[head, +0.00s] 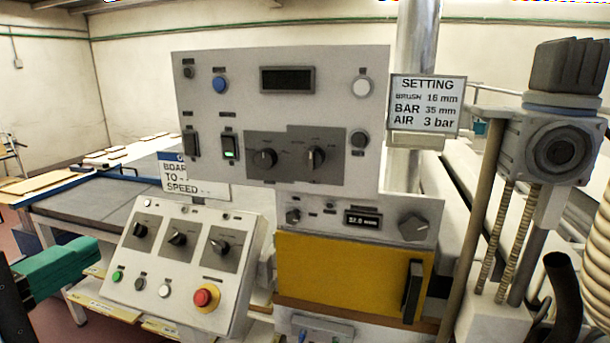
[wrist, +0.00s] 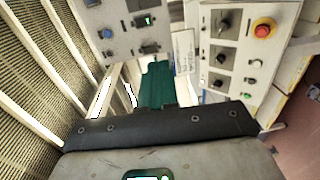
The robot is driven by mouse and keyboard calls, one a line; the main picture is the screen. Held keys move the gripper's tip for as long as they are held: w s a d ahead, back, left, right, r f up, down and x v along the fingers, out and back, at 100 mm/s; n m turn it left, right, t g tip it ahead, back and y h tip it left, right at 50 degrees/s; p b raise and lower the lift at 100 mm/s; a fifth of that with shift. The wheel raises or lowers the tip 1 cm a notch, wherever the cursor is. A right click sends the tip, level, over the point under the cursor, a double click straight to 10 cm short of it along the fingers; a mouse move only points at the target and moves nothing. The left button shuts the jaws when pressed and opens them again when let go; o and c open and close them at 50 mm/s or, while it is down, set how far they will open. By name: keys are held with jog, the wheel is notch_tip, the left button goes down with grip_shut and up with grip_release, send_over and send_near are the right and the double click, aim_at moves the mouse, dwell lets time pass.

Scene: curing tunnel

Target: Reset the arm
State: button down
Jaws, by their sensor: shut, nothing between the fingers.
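My gripper (head: 88,250) shows at the left edge of the head view, its green fingers pointing right towards the sloped control box. In the wrist view my gripper (wrist: 157,68) is in the upper middle, with its green fingers together and nothing between them. The sloped control box (head: 182,258) has several dark knobs, small buttons and a red emergency button (head: 206,297). My gripper is apart from it, to its left in the head view. Most of my arm is hidden.
An upright panel (head: 210,108) with switches stands behind the box, a yellow door (head: 340,273) below it. A setting sign (head: 427,103) and a motor unit (head: 557,150) are on the right. A grey conveyor table (head: 100,205) lies behind my gripper. Slatted panels (wrist: 30,75) are left in the wrist view.

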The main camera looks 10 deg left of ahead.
jog(key=w+d+f+m+g+h, duration=0.1)
jog(key=w+d+f+m+g, duration=0.1)
jog(key=w+d+f, duration=0.5)
jog(key=w+d+f+m+g+h, duration=0.1)
jog(key=w+d+f+g, duration=0.2)
jog(key=d+f, duration=0.75)
jog(key=d+f+m+g, duration=0.4)
jog(key=d+f, duration=1.2)
jog(key=s+d+f+m+g+y, duration=0.1)
jog(key=s+d+f+m+g, duration=0.15)
jog(key=s+d+f, duration=0.45)
jog(key=s+d+f+m+g, duration=0.25)
jog(key=s+d+f, duration=0.2)
jog(key=d, duration=0.45)
jog(key=s+d+f+m+g+y, duration=0.1)
jog(key=s+d+m, duration=0.1)
jog(key=s, duration=0.5)
jog(key=s+d+f+m+g+y, duration=0.1)
jog(key=s+d+f+m, duration=0.1)
jog(key=s, duration=0.6)
jog(key=shift+d+f+m, duration=0.15)
jog(key=shift+d+m, duration=0.65)
jog(key=shift+d, duration=0.3)
